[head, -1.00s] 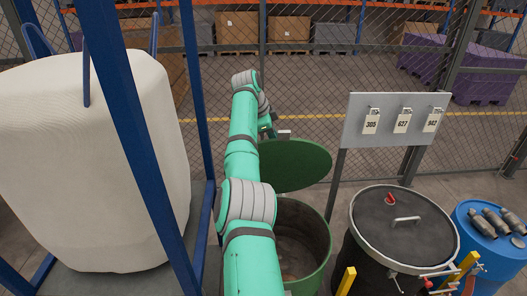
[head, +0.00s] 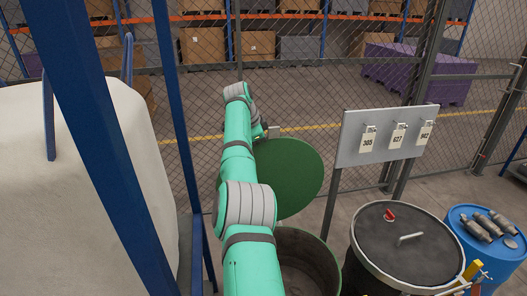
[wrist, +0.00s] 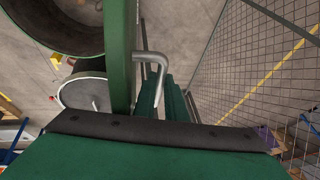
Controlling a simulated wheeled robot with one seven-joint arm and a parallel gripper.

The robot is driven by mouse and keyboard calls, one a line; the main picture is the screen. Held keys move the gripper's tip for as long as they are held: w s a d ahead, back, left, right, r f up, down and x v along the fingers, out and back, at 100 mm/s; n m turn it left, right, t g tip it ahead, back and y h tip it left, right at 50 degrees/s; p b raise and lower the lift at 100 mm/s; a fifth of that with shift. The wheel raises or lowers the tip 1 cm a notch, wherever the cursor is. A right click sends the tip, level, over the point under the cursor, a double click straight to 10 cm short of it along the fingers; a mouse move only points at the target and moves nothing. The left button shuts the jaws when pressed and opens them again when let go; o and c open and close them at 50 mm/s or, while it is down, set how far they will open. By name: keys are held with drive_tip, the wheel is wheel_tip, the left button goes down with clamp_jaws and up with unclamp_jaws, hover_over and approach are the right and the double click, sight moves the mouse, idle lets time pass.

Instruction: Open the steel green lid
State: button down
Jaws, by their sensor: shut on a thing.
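The green steel lid (head: 287,178) stands raised and steeply tilted behind its open drum (head: 308,262), its flat face toward the head camera. In the wrist view the lid (wrist: 120,62) is seen nearly edge-on, with the open drum (wrist: 62,22) at upper left. A bent metal handle (wrist: 150,57) sticks out from the lid. My gripper (wrist: 166,97) is at this handle and shut on it; the exact contact is partly hidden. In the head view my gripper is mostly hidden behind my arm, beside the lid's upper left edge.
A black-lidded drum (head: 403,243) and a blue drum (head: 483,233) with grey metal parts stand at right. A tag board (head: 385,137) stands behind them. A blue post (head: 107,130) and white bulk bag (head: 82,190) are at left. Mesh fencing (head: 310,100) closes the back.

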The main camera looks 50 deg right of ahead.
drive_tip(key=shift+w+a+f, duration=0.15)
drive_tip(key=shift+a+f, duration=0.2)
drive_tip(key=shift+f, duration=0.2)
drive_tip(key=c, duration=1.8)
unclamp_jaws()
drive_tip(key=shift+d, duration=0.1)
drive_tip(key=shift+d+r, duration=0.1)
drive_tip(key=shift+r, duration=0.5)
drive_tip(key=v, duration=1)
drive_tip(key=shift+w, duration=0.15)
drive_tip(key=shift+w+a, duration=0.1)
drive_tip(key=shift+a, duration=0.15)
drive_tip(key=shift+d, duration=0.1)
